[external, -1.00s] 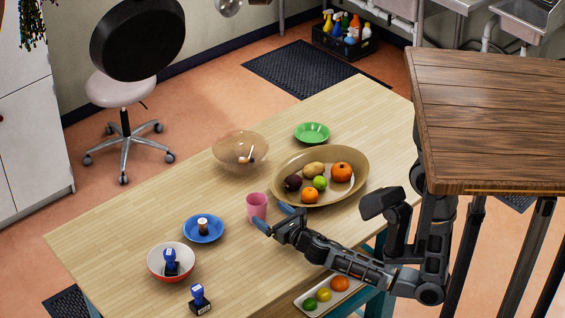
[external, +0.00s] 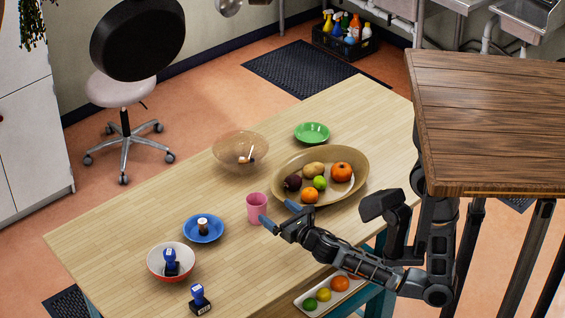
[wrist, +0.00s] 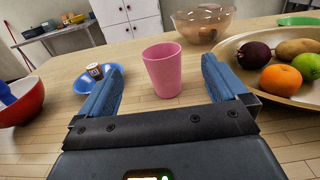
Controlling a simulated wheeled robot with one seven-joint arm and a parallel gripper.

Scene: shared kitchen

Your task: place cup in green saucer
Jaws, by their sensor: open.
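A pink cup (external: 256,208) stands upright on the wooden table. In the wrist view the cup (wrist: 162,72) is ahead of my gripper, between the lines of its two blue fingers. My gripper (external: 280,214) is open and empty, just to the right of the cup; it also shows in the wrist view (wrist: 164,88). The green saucer (external: 312,132) lies empty at the table's far side, behind the large fruit bowl. Only its edge (wrist: 300,21) shows at the top right of the wrist view.
A wide tan bowl (external: 283,192) of fruit stands close right of the cup. A clear brown bowl (external: 228,152) is behind it. A blue saucer (external: 203,239) holding a small brown item and a red-white bowl (external: 153,262) with a stamp stand to the left.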

